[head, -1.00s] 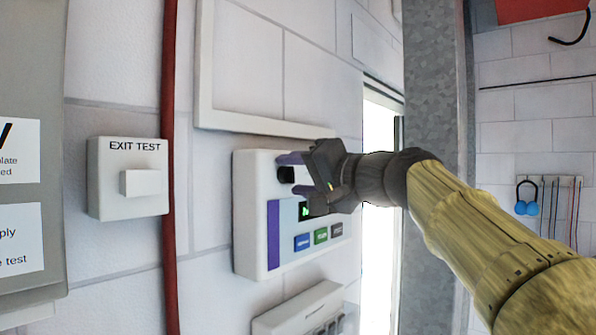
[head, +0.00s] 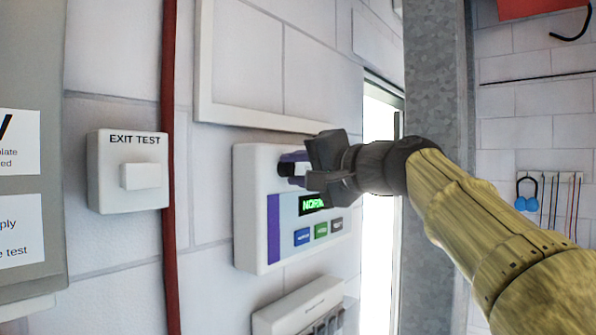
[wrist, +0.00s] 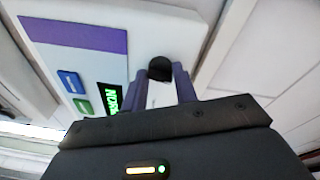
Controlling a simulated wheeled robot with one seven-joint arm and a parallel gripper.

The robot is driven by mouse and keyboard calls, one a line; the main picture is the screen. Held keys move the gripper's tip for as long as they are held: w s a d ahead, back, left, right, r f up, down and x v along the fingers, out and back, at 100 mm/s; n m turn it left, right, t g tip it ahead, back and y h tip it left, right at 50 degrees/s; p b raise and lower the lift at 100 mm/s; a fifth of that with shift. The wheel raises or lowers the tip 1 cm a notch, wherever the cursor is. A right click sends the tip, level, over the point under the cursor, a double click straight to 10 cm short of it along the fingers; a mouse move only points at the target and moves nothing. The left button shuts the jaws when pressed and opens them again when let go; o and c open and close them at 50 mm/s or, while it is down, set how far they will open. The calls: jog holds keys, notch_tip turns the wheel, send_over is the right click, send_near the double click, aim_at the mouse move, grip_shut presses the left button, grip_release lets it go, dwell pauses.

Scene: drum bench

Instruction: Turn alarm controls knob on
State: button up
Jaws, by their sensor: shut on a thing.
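The alarm control panel (head: 252,225) is a white wall box with a purple stripe, a green lit display (head: 312,204) that is partly covered, and a row of coloured buttons. Its black knob (head: 287,169) sits near the top of the box; it also shows in the wrist view (wrist: 160,69). My gripper (head: 290,164) is at the panel with its purple fingers (wrist: 160,82) on either side of the knob, shut on it. My gripper body hides part of the panel's upper right.
A white EXIT TEST box (head: 128,190) and a dark red pipe (head: 171,220) are to the left. A white box with dark slots (head: 300,308) is below the panel. A grey metal column (head: 437,90) stands to the right, behind my arm.

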jog(key=m, duration=0.3)
jog(key=shift+r, duration=0.1)
jog(key=m+g, duration=0.1)
jog(key=m, duration=0.3)
jog(key=shift+r, duration=0.1)
jog(key=m, duration=0.3)
jog(key=shift+w+d+m+g, duration=0.1)
jog(key=shift+m+g, duration=0.2)
jog(key=shift+m+g+y, duration=0.3)
jog(key=shift+m, duration=1.5)
jog(key=o, duration=0.9)
jog(key=shift+o, duration=0.2)
jog(key=b+v, duration=0.3)
jog(key=v, duration=1.4)
jog(key=shift+d, duration=0.2)
